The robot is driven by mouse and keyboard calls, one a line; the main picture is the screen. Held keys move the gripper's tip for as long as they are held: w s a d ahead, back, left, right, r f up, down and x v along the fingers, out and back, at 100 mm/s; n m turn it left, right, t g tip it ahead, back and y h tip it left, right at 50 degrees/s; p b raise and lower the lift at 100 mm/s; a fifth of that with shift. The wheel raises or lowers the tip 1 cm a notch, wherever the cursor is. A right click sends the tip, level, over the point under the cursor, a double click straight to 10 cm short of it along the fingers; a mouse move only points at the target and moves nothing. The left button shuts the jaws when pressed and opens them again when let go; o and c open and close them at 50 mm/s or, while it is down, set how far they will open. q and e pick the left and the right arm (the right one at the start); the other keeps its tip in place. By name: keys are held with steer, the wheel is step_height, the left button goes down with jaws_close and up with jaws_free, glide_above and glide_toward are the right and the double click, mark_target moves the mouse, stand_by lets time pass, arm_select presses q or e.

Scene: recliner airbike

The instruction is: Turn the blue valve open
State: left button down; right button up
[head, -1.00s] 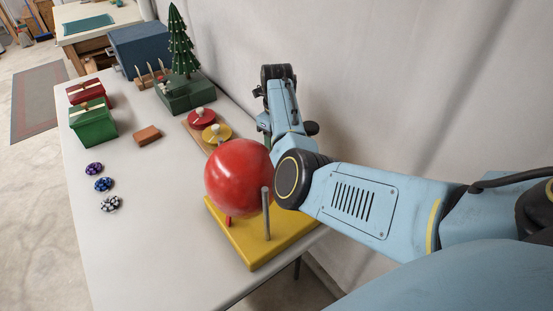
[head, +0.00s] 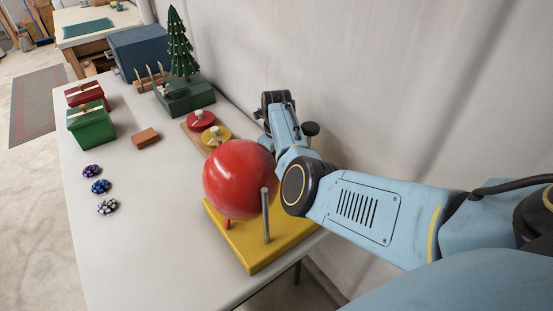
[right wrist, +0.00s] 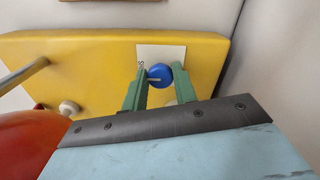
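The blue valve (right wrist: 160,75) is a round blue knob with a pale bar across it. It sits by a white label (right wrist: 161,53) on the yellow board (right wrist: 80,58). My right gripper (right wrist: 161,73) has two green fingers spread apart, one on each side of the valve; a firm grip does not show. In the head view the yellow board (head: 256,257) carries a big red ball (head: 238,180) and a grey post (head: 265,215). The valve and my right fingers are hidden there behind the ball and my right arm. My left gripper is not in view.
Red (head: 200,120) and yellow (head: 217,134) knobbed discs lie behind the ball. A small tree (head: 180,45), green box (head: 92,126), orange block (head: 146,138) and dark rosettes (head: 97,186) stand farther off. A wall is close on the right. The table's front left is clear.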

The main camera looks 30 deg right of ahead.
steer(key=c, duration=0.3)
steer(key=shift+r, duration=0.1)
steer(key=shift+n+p, duration=0.6)
steer(key=shift+n, duration=0.1)
steer(key=shift+r+n+p, duration=0.1)
steer(key=shift+n+p, duration=0.75)
steer(key=shift+n, duration=0.35)
steer(key=n+p, duration=0.1)
steer(key=n, duration=0.1)
steer(key=shift+n, duration=0.4)
steer(key=n+p, duration=0.1)
steer(key=n, duration=0.2)
steer(key=shift+a+n+p, duration=0.1)
steer(key=shift+n+p, duration=0.2)
steer(key=n+p, duration=0.1)
steer(key=n, duration=0.3)
steer(key=shift+s, duration=0.1)
arm_select(q)
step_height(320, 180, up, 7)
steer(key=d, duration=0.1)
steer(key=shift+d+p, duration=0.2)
steer(key=shift+p, duration=0.1)
arm_select(e)
steer(key=shift+n, duration=1.9)
